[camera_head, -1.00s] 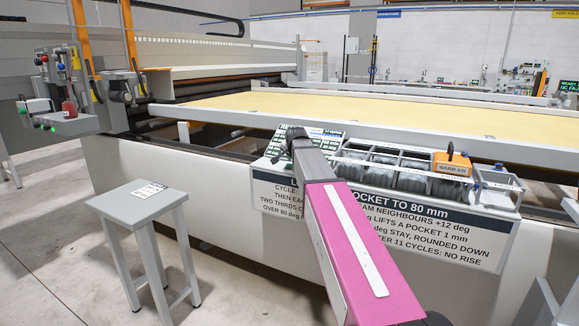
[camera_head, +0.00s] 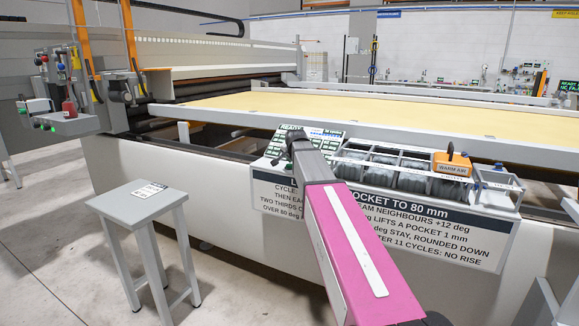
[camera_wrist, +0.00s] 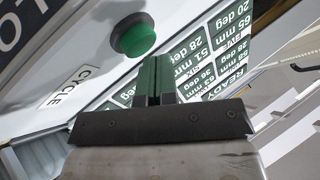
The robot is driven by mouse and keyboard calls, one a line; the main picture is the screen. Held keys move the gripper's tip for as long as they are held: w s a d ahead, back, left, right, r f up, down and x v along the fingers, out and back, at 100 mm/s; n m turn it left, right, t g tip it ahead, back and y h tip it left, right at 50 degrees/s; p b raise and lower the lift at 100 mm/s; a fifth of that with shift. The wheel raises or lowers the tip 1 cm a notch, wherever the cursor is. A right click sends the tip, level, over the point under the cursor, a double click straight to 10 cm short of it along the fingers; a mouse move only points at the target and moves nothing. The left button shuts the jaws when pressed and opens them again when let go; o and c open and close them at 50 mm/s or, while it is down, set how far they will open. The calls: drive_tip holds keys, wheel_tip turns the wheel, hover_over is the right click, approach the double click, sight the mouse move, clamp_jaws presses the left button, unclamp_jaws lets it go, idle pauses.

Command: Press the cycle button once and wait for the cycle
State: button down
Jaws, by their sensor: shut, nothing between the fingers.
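In the wrist view a round green button (camera_wrist: 134,37) on a dark base sits on a pale panel, with a "CYCLE" label (camera_wrist: 69,86) to its left. My gripper (camera_wrist: 154,62) is shut and empty, its fingertips just below and to the right of the button. They look apart from it, though the exact gap is hard to judge. A display (camera_wrist: 200,60) beyond the fingers lists mm and deg values and the word "READY". In the head view the display (camera_head: 325,138) is partly behind my arm, and the green button is hidden.
Beside the display is a row of grey pockets (camera_head: 380,157) with an orange "WARM AIR" block (camera_head: 453,164). A sign (camera_head: 430,222) hangs below on the machine front. A grey stool (camera_head: 138,200) stands at left. A long rail (camera_head: 350,122) runs behind the panel.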

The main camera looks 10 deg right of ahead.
sight(291, 164)
drive_tip(key=shift+f, duration=0.55)
idle(0.9)
drive_tip(key=shift+r, duration=1.1)
drive_tip(key=shift+r, duration=2.4)
